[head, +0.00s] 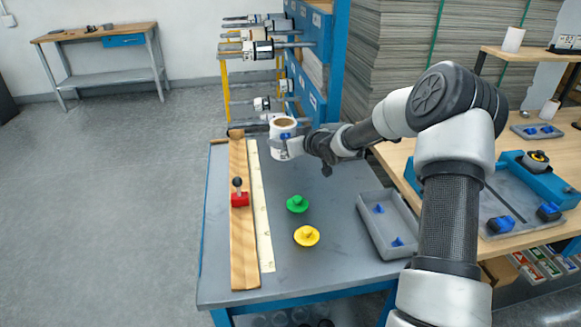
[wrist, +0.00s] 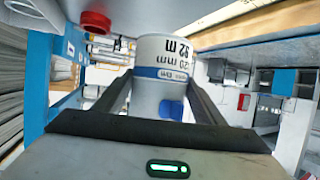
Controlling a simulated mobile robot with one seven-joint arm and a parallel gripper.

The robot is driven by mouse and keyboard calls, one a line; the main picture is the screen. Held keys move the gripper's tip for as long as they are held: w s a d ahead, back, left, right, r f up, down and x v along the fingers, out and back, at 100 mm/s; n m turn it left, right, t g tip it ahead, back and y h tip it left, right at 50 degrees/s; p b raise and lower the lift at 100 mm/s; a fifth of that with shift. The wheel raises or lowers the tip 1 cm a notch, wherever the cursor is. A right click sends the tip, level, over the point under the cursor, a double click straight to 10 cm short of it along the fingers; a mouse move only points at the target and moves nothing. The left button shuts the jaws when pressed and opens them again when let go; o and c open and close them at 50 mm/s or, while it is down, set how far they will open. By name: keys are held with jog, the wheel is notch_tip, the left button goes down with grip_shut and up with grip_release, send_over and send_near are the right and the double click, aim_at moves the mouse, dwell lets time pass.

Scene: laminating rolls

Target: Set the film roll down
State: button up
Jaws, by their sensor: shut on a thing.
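The film roll (head: 283,130) is a short white cylinder with a blue band and a brown core showing at its top. My gripper (head: 291,145) is shut on it and holds it upright above the far part of the grey workbench (head: 330,240). In the wrist view the roll (wrist: 160,75) stands between the two dark fingers of my gripper (wrist: 158,95), with a blue patch on its lower side. Its printed label appears upside down there.
A wooden board (head: 243,255) with a red-based knob (head: 240,195) and a pale ruler strip (head: 261,215) lie along the bench's left. A green knobbed disc (head: 297,203), a yellow one (head: 306,236) and a grey tray (head: 386,222) are nearby. A rack of rolls (head: 258,50) stands behind.

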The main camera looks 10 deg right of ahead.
aim_at(290, 159)
notch_tip(290, 159, down, 7)
jog(key=shift+b, duration=0.6)
jog(key=shift+f, duration=0.2)
jog(key=o, duration=1.4)
jog(key=shift+r, duration=0.25)
jog(key=p+v, duration=0.1)
jog(key=v, duration=1.1)
jog(key=shift+d+p, duration=0.1)
jog(key=shift+p, duration=0.25)
